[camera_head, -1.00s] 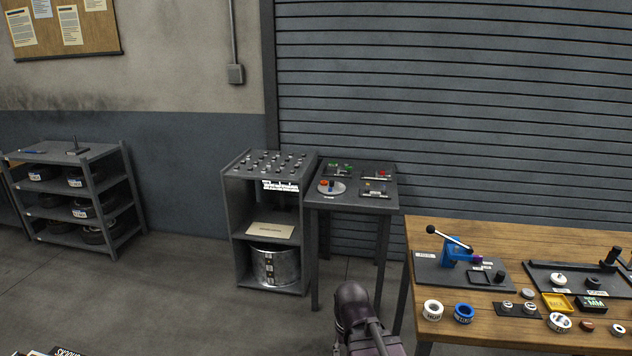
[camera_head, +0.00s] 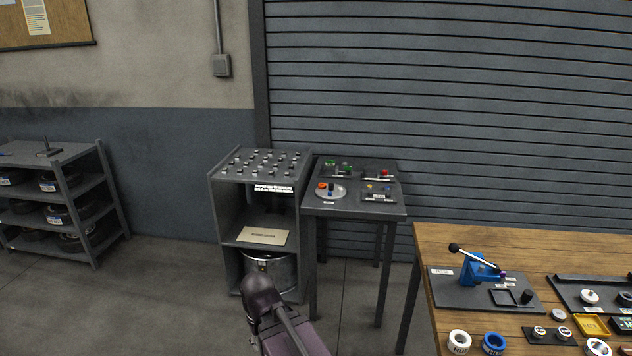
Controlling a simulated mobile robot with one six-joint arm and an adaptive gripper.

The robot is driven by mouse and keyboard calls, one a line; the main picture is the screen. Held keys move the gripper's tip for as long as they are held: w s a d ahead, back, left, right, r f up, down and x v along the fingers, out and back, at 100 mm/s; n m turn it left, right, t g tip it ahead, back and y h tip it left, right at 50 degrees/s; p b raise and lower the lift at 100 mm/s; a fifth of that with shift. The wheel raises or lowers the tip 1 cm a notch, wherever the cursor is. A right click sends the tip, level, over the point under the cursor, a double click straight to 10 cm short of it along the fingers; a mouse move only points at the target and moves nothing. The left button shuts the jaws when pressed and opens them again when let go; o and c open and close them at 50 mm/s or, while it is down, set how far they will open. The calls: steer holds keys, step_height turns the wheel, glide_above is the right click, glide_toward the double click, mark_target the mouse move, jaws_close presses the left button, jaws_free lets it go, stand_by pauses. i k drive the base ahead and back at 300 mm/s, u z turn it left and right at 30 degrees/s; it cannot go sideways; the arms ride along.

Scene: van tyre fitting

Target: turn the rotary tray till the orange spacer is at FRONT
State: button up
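The rotary tray (camera_head: 337,194) is a small light grey disc on the left front part of the small dark table (camera_head: 347,211). The orange spacer (camera_head: 322,186) sits on the disc's left side. A small white label lies in front of the disc, too small to read. My arm shows at the bottom centre, well short of the table. My gripper's fingers do not show.
A grey shelf unit (camera_head: 223,195) stands directly left of the small table. A wooden bench (camera_head: 440,240) with a blue lever press (camera_head: 480,270) is at the right. Green and red pieces stand at the back of the small table. Open floor lies at the lower left.

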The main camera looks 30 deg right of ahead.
mark_target(338, 191)
steer(key=z, duration=0.1)
steer(key=i, duration=1.5)
steer(key=z, duration=0.6)
